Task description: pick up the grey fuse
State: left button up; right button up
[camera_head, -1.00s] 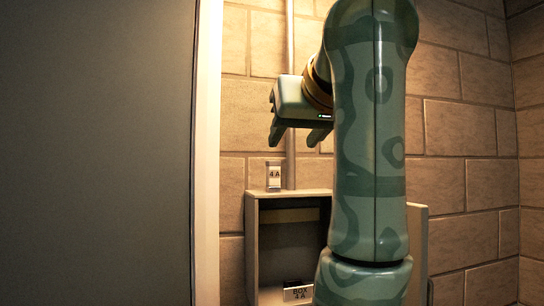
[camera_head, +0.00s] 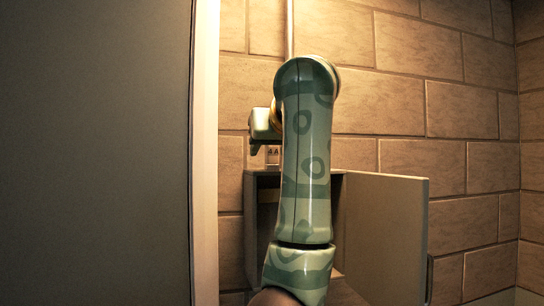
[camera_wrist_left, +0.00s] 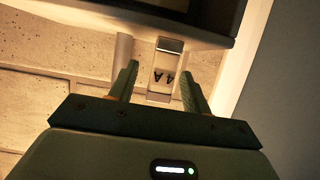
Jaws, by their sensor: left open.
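The grey fuse (camera_head: 273,155), with a pale "4 A" label, stands on top of the grey box (camera_head: 251,230). In the head view my left gripper and arm cover most of it. In the left wrist view the fuse (camera_wrist_left: 165,72) appears upside down, between the two fingers, with a gap on each side. My left gripper (camera_wrist_left: 158,70) is open and empty. It also shows in the head view (camera_head: 265,148), just at the box top from above. My right gripper is in neither view.
The box's door (camera_head: 388,235) stands open to the right. My left arm hides much of the box's inside. A vertical pipe (camera_head: 289,28) runs up the block wall (camera_head: 440,110) behind. A pale upright edge (camera_head: 206,150) and a large dark panel (camera_head: 95,150) fill the left.

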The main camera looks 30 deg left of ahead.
pick_arm(q)
jog(key=shift+d, duration=0.1)
jog(key=shift+c, duration=0.3)
grip_shut()
notch_tip(320, 180, up, 10)
jog(key=p, duration=0.4)
jog(key=shift+r, duration=0.1)
